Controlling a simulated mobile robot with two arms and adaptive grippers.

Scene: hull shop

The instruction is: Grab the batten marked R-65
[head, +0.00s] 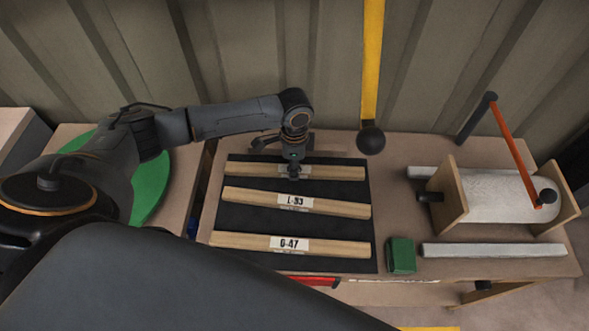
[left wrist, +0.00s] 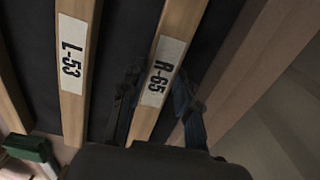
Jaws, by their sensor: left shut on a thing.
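The batten marked R-65 (left wrist: 171,50) is a pale wooden strip with a white label; in the left wrist view its label lies between my fingers. In the head view it is the farthest of three battens (head: 340,173) on the black mat (head: 300,228), its label partly hidden by my gripper. My left gripper (head: 294,168) is over its middle and shut on it; the fingers also show in the left wrist view (left wrist: 158,105). The L-53 batten (head: 235,196) lies in the middle and the G-47 batten (head: 240,241) nearest. My right gripper is not in view.
The mat lies on a wooden bench (head: 400,150). To its right are a green block (head: 401,255), a pale bar (head: 490,250) and a roller in a wooden frame (head: 495,195). A yellow strap (head: 372,60) with a dark ball hangs behind the mat.

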